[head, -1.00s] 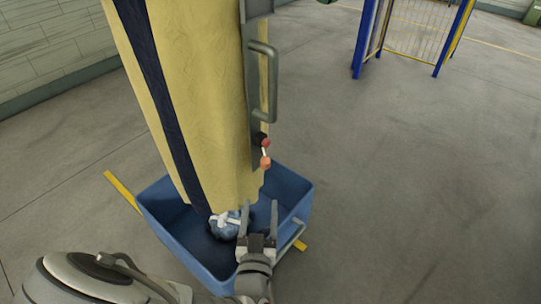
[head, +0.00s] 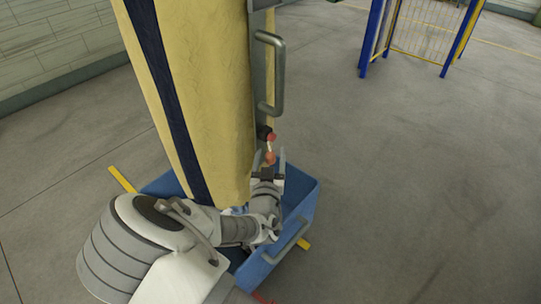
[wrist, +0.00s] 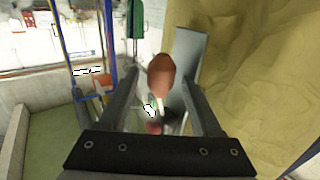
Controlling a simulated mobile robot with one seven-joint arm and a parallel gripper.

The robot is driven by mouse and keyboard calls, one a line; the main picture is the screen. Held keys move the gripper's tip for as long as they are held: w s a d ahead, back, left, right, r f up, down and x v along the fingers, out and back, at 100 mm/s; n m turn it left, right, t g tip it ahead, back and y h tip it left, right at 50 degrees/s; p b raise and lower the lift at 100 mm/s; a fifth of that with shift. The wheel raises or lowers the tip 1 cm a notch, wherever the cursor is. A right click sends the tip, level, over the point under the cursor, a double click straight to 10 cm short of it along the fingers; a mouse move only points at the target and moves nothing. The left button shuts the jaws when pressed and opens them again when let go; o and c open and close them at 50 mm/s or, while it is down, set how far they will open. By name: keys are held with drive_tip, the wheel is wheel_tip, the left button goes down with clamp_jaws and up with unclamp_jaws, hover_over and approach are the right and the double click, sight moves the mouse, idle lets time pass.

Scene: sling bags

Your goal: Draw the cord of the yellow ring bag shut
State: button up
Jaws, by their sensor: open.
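The yellow bag (head: 212,90) hangs tall with a dark blue stripe, and its lower end is over a blue bin. At its right edge is a cord end with an orange knob (head: 270,158) and a red knob (head: 270,136) above it. My gripper (head: 270,163) is open at the orange knob. In the wrist view the orange knob (wrist: 162,74) appears between my two fingers (wrist: 158,85), with a short white cord and the red knob (wrist: 154,127) beyond. I cannot tell whether a finger touches it. No ring is discernible.
The blue bin (head: 304,205) stands on the floor below the bag. A grey handle (head: 278,75) on a grey frame runs beside the bag, above the knobs. A blue and yellow rack (head: 372,40) stands further back. The floor to the right is clear.

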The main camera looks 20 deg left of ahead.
drive_tip(key=shift+c, duration=0.2)
clamp_jaws()
idle(1.3)
